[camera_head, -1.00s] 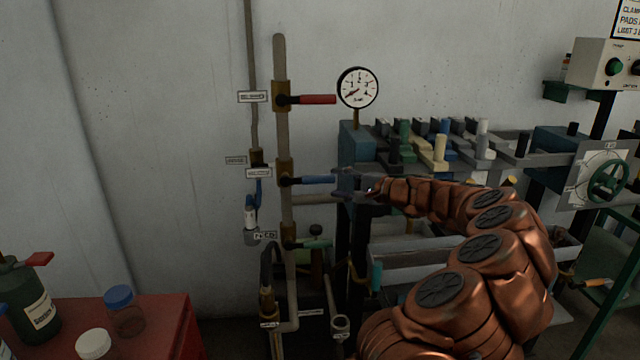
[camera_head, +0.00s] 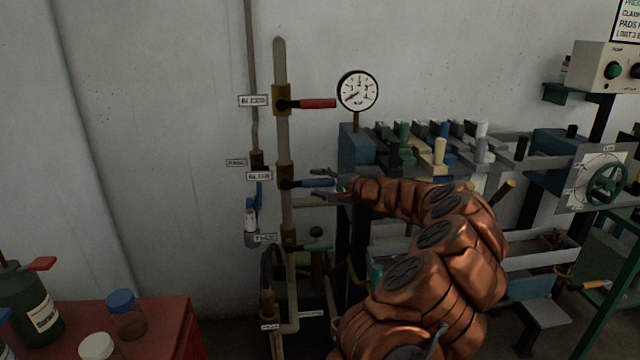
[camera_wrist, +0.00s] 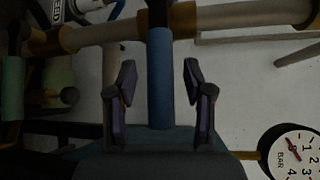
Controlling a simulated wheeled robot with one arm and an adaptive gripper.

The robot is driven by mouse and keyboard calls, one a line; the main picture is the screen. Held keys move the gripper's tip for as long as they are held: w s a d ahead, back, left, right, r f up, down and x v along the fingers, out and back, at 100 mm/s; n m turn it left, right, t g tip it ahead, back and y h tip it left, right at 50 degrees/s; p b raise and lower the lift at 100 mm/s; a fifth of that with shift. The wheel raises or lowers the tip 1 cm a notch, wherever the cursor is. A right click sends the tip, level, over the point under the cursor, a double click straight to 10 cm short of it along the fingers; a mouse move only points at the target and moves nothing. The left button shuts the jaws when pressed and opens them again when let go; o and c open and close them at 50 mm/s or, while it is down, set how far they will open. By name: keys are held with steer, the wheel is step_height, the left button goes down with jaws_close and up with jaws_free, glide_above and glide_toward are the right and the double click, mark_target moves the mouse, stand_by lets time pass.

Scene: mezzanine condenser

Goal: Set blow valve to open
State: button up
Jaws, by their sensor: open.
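The blow valve has a blue lever handle (camera_head: 318,183) that sticks out to the right, level, from a brass body (camera_head: 284,178) on the vertical pipe. A label reading BLOW (camera_head: 259,176) sits to its left. My gripper (camera_head: 322,184) is open at the outer part of the blue handle. In the wrist view the blue handle (camera_wrist: 160,80) runs between the two spread fingers of my gripper (camera_wrist: 159,90), with a gap on each side. The fingers do not appear to touch it.
A red-handled valve labelled BLEED (camera_head: 316,104) is above, and a green-handled valve (camera_head: 312,247) below. A pressure gauge (camera_head: 357,90) stands up to the right. A plate rack (camera_head: 440,145) lies right of the pipe. A red cabinet (camera_head: 165,325) with bottles is at lower left.

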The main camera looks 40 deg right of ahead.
jaws_close()
steer(key=shift+r, duration=0.1)
stand_by(0.6)
